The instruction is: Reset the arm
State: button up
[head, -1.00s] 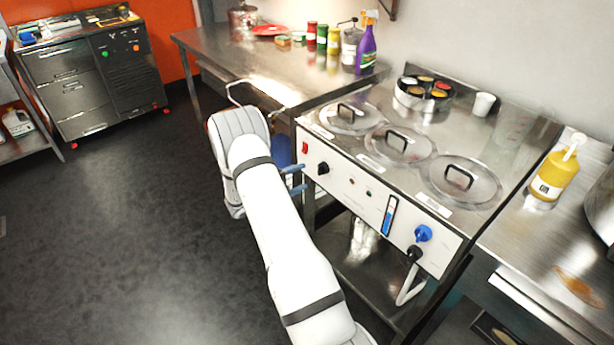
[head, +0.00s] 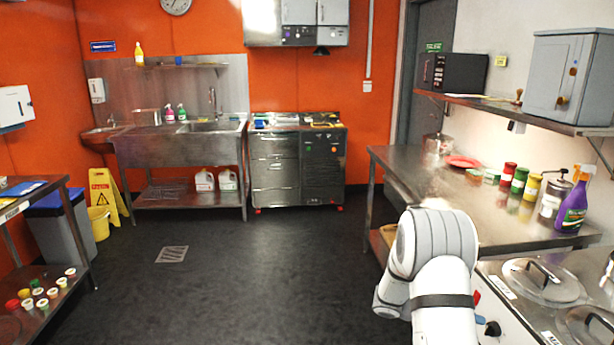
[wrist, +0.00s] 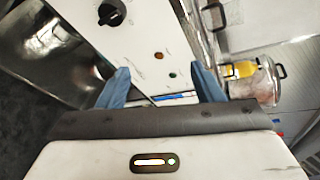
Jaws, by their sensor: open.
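My gripper (wrist: 164,84) shows in the wrist view with its two blue fingers spread apart and nothing between them. It faces the white front panel (wrist: 150,35) of the steel cooking unit, close to a black knob (wrist: 111,12) and a red and a green lamp. Whether the fingers touch the panel cannot be told. In the head view my white arm (head: 437,245) is bent at the lower right, beside the cooking unit. The fingers do not show in that view.
A steel counter (head: 440,185) with jars and a purple spray bottle (head: 572,205) stands behind my arm. Lids (head: 538,279) lie on the cooking unit at the right. The dark floor (head: 240,290) in the middle is clear. A yellow floor sign (head: 103,195) stands at the left.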

jog(key=s+a+r+m+t+y, duration=0.2)
jog(key=s+a+r+m+y, duration=0.5)
jog(key=s+a+m, duration=0.4)
jog(key=s+a+r+m+t+y, duration=0.3)
jog(key=s+a+r+m+y, duration=0.4)
jog(key=s+a+m, duration=0.5)
jog(key=a+m, duration=0.2)
jog(key=m, duration=0.4)
jog(key=shift+s+a+r+m+y, duration=0.2)
jog(key=shift+r+m+y, duration=0.1)
jog(key=shift+r+m, duration=0.1)
